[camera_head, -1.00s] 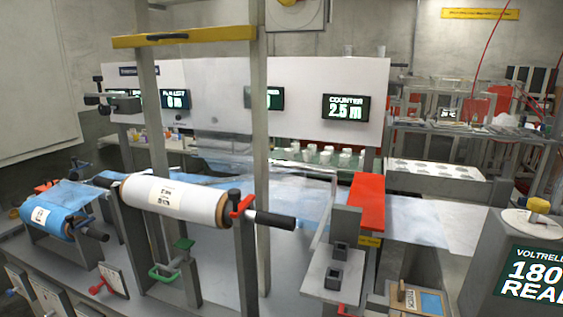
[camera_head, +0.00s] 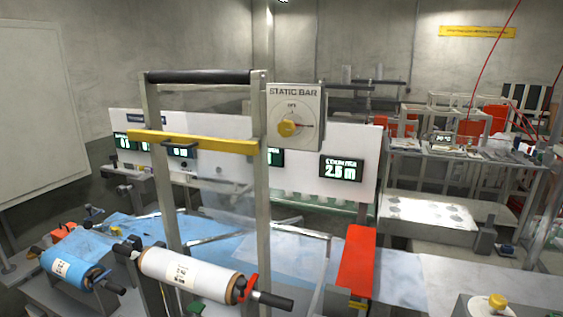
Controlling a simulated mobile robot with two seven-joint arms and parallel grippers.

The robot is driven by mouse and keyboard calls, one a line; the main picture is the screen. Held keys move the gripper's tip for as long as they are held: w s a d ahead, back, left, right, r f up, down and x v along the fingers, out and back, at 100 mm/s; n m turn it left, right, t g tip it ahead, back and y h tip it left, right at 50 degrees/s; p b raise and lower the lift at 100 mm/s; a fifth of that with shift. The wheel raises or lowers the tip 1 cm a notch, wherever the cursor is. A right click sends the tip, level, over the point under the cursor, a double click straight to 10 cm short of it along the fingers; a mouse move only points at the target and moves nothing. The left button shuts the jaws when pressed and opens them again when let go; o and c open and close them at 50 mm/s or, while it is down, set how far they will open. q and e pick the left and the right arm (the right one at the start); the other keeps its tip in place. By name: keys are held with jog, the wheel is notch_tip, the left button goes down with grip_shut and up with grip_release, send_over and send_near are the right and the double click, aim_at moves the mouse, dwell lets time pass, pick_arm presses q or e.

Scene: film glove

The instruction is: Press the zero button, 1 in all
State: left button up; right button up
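No button that I can make out as the zero button shows in the head view. A dark counter display (camera_head: 341,168) reads about 2.5 m in light digits, on the right part of a long white panel (camera_head: 229,136). More dark displays are on the same panel, partly behind the frame posts. Neither of my grippers is in view.
A tall grey frame with a yellow crossbar (camera_head: 195,142) stands in front of the panel. A STATIC BAR dial box (camera_head: 295,115) is beside it. A white film roll (camera_head: 192,275), a blue roll (camera_head: 72,268) and a red bar (camera_head: 357,262) are lower down. Shelves stand at right.

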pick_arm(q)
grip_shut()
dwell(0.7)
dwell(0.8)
